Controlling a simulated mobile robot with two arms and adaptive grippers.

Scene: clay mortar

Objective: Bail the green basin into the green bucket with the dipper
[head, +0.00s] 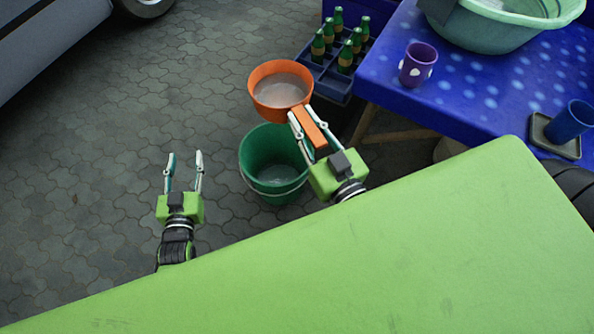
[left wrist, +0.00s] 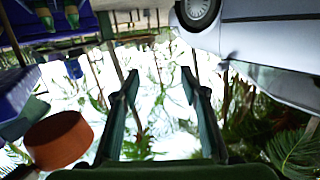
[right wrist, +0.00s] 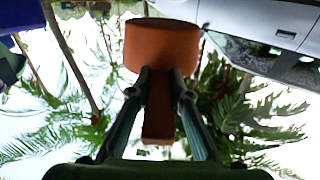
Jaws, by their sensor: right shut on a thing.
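My right gripper (head: 308,133) is shut on the handle of the orange dipper (head: 262,97). The dipper is upright and holds greyish liquid. It is held above the far rim of the green bucket (head: 248,160), which stands on the paving. The dipper also shows in the right wrist view (right wrist: 160,45) and in the left wrist view (left wrist: 58,138). The green basin (head: 490,40) sits on the blue table at the top right and is partly cut off by the frame; a dark object hangs over its left side. My left gripper (head: 185,158) is open and empty, left of the bucket.
The blue table (head: 460,95) carries a purple cup (head: 418,64) and a blue cup (head: 569,122) on a dark tray (head: 560,143). A blue crate (head: 333,82) of green bottles stands behind the dipper. A car (head: 45,40) is at the top left. Paving on the left is clear.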

